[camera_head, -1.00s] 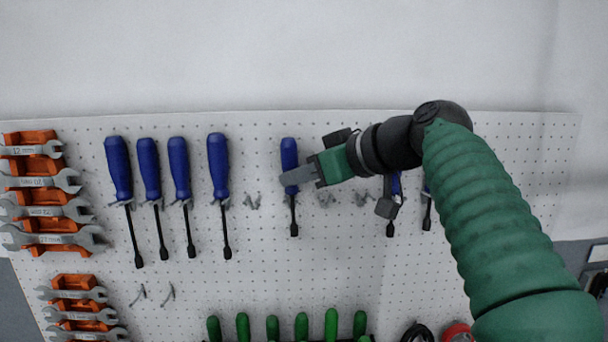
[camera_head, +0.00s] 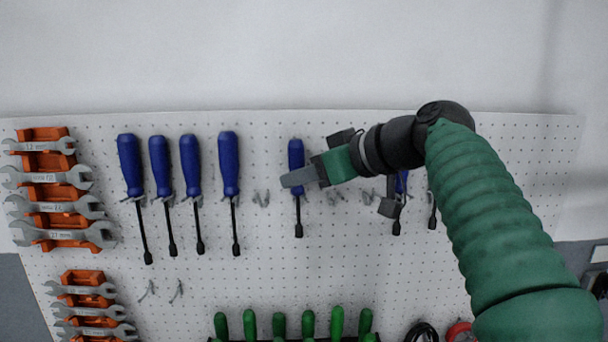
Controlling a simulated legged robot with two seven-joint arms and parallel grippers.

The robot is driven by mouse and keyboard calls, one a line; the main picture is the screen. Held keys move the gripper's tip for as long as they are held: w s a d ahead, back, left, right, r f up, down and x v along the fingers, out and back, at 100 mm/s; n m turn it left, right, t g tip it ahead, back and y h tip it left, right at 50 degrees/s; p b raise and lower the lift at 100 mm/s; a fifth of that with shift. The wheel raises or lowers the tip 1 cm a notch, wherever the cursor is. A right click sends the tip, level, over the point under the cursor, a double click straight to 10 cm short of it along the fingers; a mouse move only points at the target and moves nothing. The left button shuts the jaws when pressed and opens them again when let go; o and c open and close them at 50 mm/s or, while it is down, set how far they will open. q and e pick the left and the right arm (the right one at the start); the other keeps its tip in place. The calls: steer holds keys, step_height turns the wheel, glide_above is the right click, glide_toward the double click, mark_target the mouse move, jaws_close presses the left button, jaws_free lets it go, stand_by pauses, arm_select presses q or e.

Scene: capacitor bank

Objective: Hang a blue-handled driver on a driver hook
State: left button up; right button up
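My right gripper (camera_head: 300,177) is in front of the pegboard, its grey finger pointing left. The finger overlaps the lower handle of a blue-handled driver (camera_head: 296,153) in the picture; touch cannot be told. That driver is upright, its dark shaft below the finger; its hook is hidden. Several blue-handled drivers hang upright to the left, such as this driver (camera_head: 229,163). Two more are at the right, one (camera_head: 402,182) partly hidden by my gripper. Empty metal hooks show between them, one left (camera_head: 261,198) and one right (camera_head: 335,198). My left gripper is not in view.
Orange holders (camera_head: 55,220) with wrenches (camera_head: 60,178) are at the far left. Green-handled tools (camera_head: 308,324) stand along the bottom. Two empty lower hooks (camera_head: 176,291) are at the left. The pegboard (camera_head: 330,275) is bare in the middle.

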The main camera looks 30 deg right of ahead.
steer(key=shift+d+r, duration=0.15)
steer(key=shift+d, duration=0.2)
stand_by(0.4)
